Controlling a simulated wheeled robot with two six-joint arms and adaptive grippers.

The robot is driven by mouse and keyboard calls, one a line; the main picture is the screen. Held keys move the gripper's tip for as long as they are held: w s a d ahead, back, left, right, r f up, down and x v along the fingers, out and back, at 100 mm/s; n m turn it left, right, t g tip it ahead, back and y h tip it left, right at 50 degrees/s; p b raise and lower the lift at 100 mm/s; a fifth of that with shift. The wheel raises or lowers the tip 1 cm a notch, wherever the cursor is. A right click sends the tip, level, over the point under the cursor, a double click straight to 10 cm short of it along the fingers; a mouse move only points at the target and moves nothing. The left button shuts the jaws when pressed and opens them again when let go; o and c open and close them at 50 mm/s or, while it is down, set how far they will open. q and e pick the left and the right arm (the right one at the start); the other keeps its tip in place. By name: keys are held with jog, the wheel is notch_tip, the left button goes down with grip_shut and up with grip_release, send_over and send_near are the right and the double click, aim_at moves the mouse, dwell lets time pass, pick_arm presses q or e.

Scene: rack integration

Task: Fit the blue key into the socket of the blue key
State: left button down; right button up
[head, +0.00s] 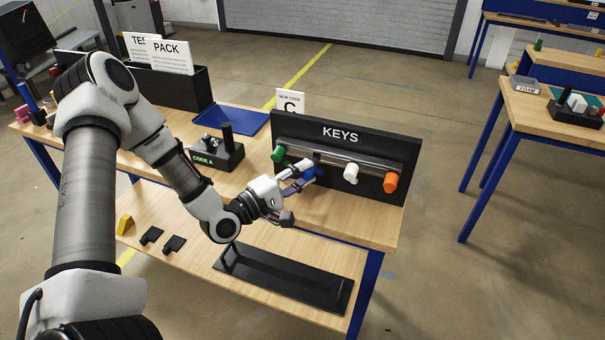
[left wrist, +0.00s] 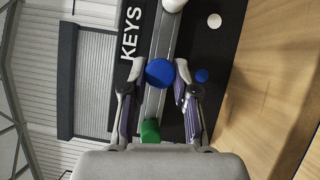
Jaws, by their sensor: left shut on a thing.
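The blue key (head: 309,173) is at the black KEYS rack (head: 355,143), between the green key (head: 278,153) and the white key (head: 350,173). My left gripper (head: 304,174) is shut on the blue key, with a finger on each side of it. In the left wrist view the round blue end of the key (left wrist: 159,72) shows between the two fingertips (left wrist: 160,71). It lies in front of the rack's grey rail (left wrist: 160,45). I cannot tell whether it still touches the rail. I cannot pick out a blue socket. My right gripper is not in view.
An orange key (head: 391,182) hangs at the rack's right end. A black block marked CODE A (head: 216,155) with an upright post stands left of the rack. A blue tray (head: 240,122) lies behind it. A black frame (head: 285,279) lies on the lower shelf.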

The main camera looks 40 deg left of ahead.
pick_arm(q)
jog(key=shift+w+a+b, duration=0.25)
jog(key=shift+w+b, duration=0.25)
jog(key=shift+w, duration=0.4)
jog(key=shift+w+a+b, duration=0.2)
jog(key=shift+w+b, duration=0.3)
jog(key=shift+w, duration=0.35)
jog(key=c, duration=0.8)
grip_release()
jog(key=v, duration=0.7)
jog(key=shift+s, duration=0.2)
jog(key=shift+a+f, duration=0.1)
